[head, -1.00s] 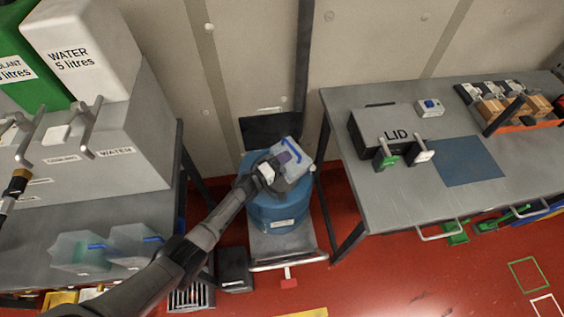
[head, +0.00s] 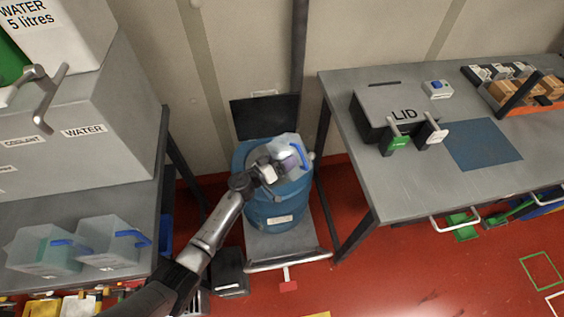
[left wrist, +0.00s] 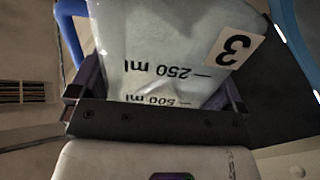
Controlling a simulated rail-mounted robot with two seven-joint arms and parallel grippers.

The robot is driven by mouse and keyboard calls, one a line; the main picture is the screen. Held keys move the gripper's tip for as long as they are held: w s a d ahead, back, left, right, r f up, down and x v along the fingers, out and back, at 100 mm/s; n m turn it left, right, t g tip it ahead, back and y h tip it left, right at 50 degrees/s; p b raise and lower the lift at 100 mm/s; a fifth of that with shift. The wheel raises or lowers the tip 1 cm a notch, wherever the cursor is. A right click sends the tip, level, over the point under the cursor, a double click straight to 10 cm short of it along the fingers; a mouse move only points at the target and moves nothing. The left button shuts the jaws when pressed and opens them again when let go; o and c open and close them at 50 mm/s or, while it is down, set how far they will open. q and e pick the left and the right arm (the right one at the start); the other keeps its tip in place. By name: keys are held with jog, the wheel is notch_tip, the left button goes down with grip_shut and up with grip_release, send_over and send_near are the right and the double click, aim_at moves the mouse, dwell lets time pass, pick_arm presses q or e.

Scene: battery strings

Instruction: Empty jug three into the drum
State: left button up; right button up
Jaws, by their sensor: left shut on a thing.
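My left gripper (head: 279,168) is shut on a translucent pale jug with a blue handle (head: 287,151), held over the top of the blue drum (head: 276,208). In the left wrist view the jug (left wrist: 165,50) sits between the two dark fingers (left wrist: 155,105). The jug and gripper hide much of the drum's top, so the opening and any liquid flow cannot be made out. The jug's exact tilt is hard to tell. A blue curved edge, likely the drum (left wrist: 285,40), shows at the upper right. My right gripper is out of view.
Two similar jugs (head: 40,250) (head: 112,240) stand on the left bench under the grey dispenser (head: 90,120). The drum stands on a grey platform (head: 285,245) between the benches. A lidded box (head: 393,108) and a blue mat (head: 482,146) are on the right bench.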

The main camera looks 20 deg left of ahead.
pick_arm(q)
jog(key=shift+s+d+f+m+b, duration=0.15)
jog(key=shift+f+m+b, duration=0.75)
jog(key=shift+b, duration=0.95)
jog(key=shift+s+d+f+m+b, duration=0.15)
jog(key=shift+f+m+b, duration=0.35)
jog(key=shift+m+b, duration=1)
jog(key=shift+s+d+r+m+p, duration=0.1)
jog(key=shift+d+r+m+p, duration=0.15)
jog(key=shift+r+p, duration=0.3)
jog(key=shift+s+d+r+m+p, duration=0.1)
jog(key=shift+d+r+m+p, duration=0.15)
jog(key=shift+r+p, duration=0.25)
jog(key=shift+s+d+r+m+p, duration=0.1)
jog(key=shift+d+r+m+p, duration=0.05)
jog(key=shift+d+m+p, duration=0.3)
jog(key=shift+s+d+m, duration=0.1)
jog(key=shift+s+m, duration=0.05)
jog(key=shift+m, duration=0.3)
jog(key=shift+r, duration=0.1)
